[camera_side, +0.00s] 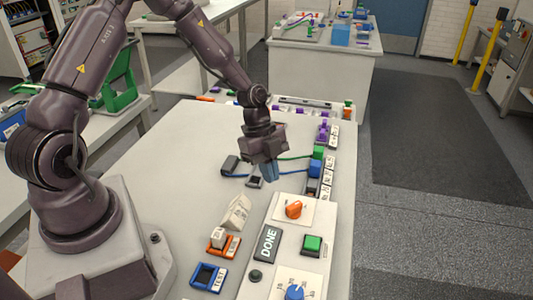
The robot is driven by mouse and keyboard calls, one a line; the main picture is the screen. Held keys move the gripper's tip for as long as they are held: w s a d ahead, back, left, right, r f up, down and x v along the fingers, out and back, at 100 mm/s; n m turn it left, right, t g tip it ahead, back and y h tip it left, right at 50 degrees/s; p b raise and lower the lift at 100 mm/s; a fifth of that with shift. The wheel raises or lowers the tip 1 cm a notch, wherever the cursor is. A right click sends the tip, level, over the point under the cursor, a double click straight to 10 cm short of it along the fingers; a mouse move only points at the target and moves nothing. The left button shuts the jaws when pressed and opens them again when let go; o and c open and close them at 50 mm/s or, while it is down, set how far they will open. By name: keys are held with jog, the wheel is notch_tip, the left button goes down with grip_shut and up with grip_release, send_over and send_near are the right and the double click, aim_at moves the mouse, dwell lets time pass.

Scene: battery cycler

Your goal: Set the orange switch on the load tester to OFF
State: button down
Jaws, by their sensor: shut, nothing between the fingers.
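The orange switch (293,209) is a rotary knob on a white square plate, near the top of a pale panel (267,220) on the bench. The markings around it are too small to read, so its setting cannot be told. My gripper (270,175) is shut and empty. It points down above the bench, up and to the left of the orange switch in the picture, and apart from it.
A DONE plate (267,243), a green button (312,244) and a blue knob (294,292) sit on the panel. Blue and green connectors (317,160) with cables lie behind it. An orange tray (224,246) and a blue tray (208,277) stand left.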

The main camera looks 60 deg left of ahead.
aim_at(294, 208)
jog(key=d+f, duration=0.2)
jog(key=shift+f, duration=0.3)
jog(key=shift+w+d, duration=0.2)
jog(key=shift+d, duration=1.3)
